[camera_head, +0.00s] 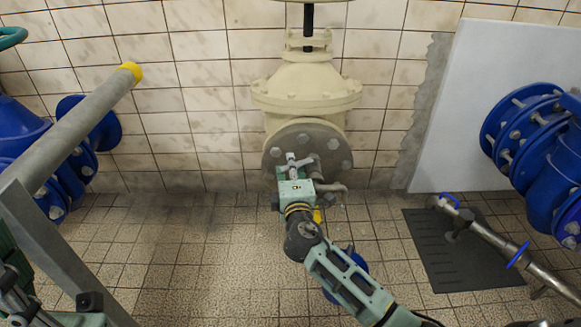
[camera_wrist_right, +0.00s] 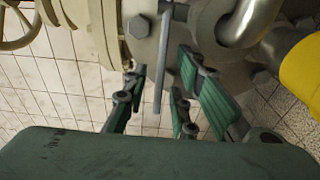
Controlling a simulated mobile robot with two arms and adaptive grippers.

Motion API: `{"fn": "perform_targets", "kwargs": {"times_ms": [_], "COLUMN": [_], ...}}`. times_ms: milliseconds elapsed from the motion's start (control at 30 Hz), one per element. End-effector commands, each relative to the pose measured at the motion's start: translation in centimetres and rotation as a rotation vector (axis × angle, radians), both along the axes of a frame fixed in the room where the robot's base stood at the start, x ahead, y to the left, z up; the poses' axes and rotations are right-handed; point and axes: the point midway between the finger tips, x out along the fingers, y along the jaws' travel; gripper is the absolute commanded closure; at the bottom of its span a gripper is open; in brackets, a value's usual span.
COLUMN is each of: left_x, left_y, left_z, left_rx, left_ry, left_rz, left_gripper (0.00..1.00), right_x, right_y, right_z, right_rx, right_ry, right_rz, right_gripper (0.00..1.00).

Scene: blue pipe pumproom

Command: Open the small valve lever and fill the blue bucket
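The small valve lever (camera_wrist_right: 162,65) is a thin grey bar at the pipe flange, hanging between the fingers of my right gripper (camera_wrist_right: 165,92). The fingers are open, with a visible gap on each side of the lever. In the head view my right gripper (camera_head: 291,168) reaches the small tap on the flange and hides part of it. A bent metal spout (camera_head: 330,187) shows beside it and also in the wrist view (camera_wrist_right: 247,22). The blue bucket (camera_head: 358,262) is below, mostly hidden behind my right arm. Parts of my left arm show at the lower left; its finger state is unclear.
A cream valve body (camera_head: 306,85) stands above the grey flange. A grey rail with a yellow end (camera_head: 85,110) crosses the left. Blue pipework stands at both sides (camera_head: 535,135). A metal pipe (camera_head: 505,245) lies over a dark mat (camera_head: 440,255). Tiled floor is clear at centre left.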

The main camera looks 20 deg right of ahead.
Motion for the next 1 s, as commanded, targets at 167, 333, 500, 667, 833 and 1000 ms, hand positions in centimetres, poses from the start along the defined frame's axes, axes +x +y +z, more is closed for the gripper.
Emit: {"fn": "perform_targets", "kwargs": {"times_ms": [167,333,500,667,833,1000], "left_x": [0.0,0.0,0.0,0.0,0.0,0.0], "left_y": [0.0,0.1,0.0,0.0,0.0,0.0], "left_z": [0.1,0.1,0.1,0.1,0.1,0.1], "left_rx": [-0.002,-0.002,-0.002,-0.002,-0.001,-0.001], "left_ry": [-0.003,-0.003,-0.002,-0.002,-0.002,-0.002], "left_rz": [0.000,0.001,0.000,0.000,0.000,0.000], "left_gripper": [1.00,1.00,1.00,1.00,1.00,1.00], "right_x": [-0.1,-1.6,-5.0,-8.3,-10.6,-11.6], "right_y": [0.0,0.5,1.4,2.3,2.9,3.1], "right_z": [0.0,0.0,-0.1,-0.1,-0.1,0.0], "right_rx": [0.002,0.002,0.004,0.004,0.002,0.001], "right_ry": [-0.001,0.000,0.002,0.003,0.001,0.000], "right_rz": [0.000,0.002,0.002,0.001,0.001,0.000], "right_gripper": [0.75,0.75,0.75,0.75,0.75,0.75]}}
